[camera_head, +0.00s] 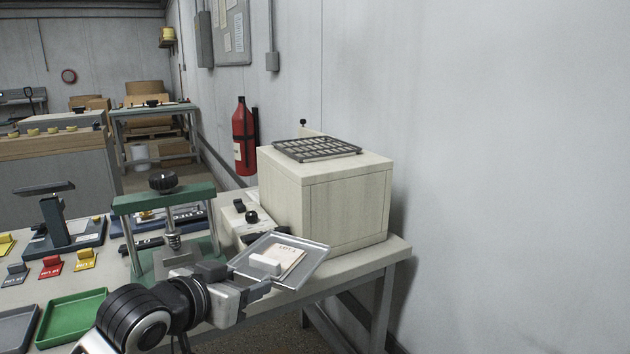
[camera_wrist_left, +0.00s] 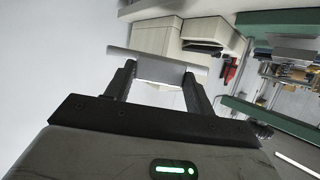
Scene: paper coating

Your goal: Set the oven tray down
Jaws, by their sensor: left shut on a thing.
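The oven tray (camera_head: 313,272) is a shallow, clear grey tray. A printed paper sheet (camera_head: 289,262) and a small white block (camera_head: 265,263) lie in it. My left gripper (camera_head: 262,287) is shut on the tray's near left edge. The tray looks slightly tilted in front of the pale box; I cannot tell whether it touches the table. In the left wrist view the tray (camera_wrist_left: 120,53) shows nearly edge-on between the two fingers of my left gripper (camera_wrist_left: 160,75). My right gripper is not in view.
A pale box (camera_head: 345,205) with a dark rack (camera_head: 317,149) on top stands at the table's right end. A green press (camera_head: 165,205) stands left of the tray. A green tray (camera_head: 72,318) and small coloured weights are further left. Bare table (camera_head: 375,252) shows along the front right edge.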

